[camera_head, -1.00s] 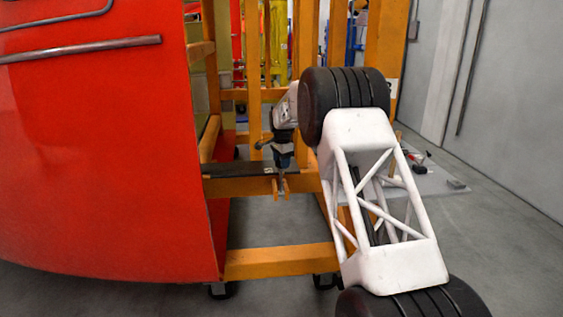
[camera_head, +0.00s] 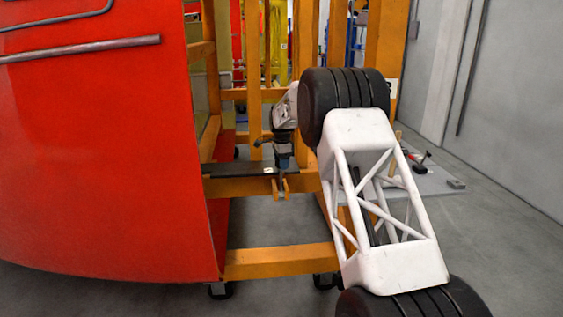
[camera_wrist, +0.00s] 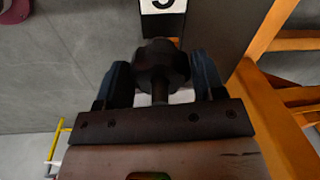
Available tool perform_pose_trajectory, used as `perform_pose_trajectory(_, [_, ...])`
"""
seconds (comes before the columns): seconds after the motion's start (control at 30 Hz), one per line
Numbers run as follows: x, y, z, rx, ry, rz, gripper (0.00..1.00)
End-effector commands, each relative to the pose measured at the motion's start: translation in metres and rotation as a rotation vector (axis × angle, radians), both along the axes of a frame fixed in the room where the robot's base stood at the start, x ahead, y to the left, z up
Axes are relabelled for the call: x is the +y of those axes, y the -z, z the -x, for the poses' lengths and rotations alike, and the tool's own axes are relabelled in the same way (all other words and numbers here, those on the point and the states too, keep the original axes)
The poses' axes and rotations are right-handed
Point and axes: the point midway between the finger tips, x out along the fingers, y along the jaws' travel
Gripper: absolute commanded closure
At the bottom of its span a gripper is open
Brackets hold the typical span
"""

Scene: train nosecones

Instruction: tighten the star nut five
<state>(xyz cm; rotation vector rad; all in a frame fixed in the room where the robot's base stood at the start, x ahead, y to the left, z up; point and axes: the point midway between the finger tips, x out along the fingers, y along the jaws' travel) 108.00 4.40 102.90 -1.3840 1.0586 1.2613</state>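The star nut (camera_wrist: 160,66), a dark lobed knob on a short stem, sits between the two dark blue fingers of my gripper (camera_wrist: 162,80) in the wrist view. The fingers flank it on both sides, close to its lobes. Whether they press on it is not clear. A white label with a partly cut-off black 5 (camera_wrist: 162,4) lies just beyond the nut. In the head view my gripper (camera_head: 283,160) is small, at the end of the dark beam (camera_head: 235,168) on the orange frame. The nut cannot be made out there.
The large red nosecone (camera_head: 95,150) fills the left. The orange frame (camera_head: 280,262) stands in the middle. My white lattice arm link and black joints cover part of the right. A low grey platform (camera_head: 435,182) with small items lies behind on the open floor.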

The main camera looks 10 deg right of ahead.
Motion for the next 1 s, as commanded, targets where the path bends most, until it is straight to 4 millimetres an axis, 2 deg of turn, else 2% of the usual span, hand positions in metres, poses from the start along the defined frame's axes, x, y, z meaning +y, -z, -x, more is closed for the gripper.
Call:
perform_pose_trajectory(0.03, [0.000,0.000,0.000,0.000,0.000,0.000,0.29])
perform_pose_trajectory(0.1, [0.000,0.000,0.000,0.000,0.000,0.000,0.20])
perform_pose_trajectory(0.57, [0.000,-0.007,0.000,-0.001,0.000,0.000,0.20])
perform_pose_trajectory(1.0, [0.000,-0.057,0.005,-0.002,0.000,0.000,0.20])
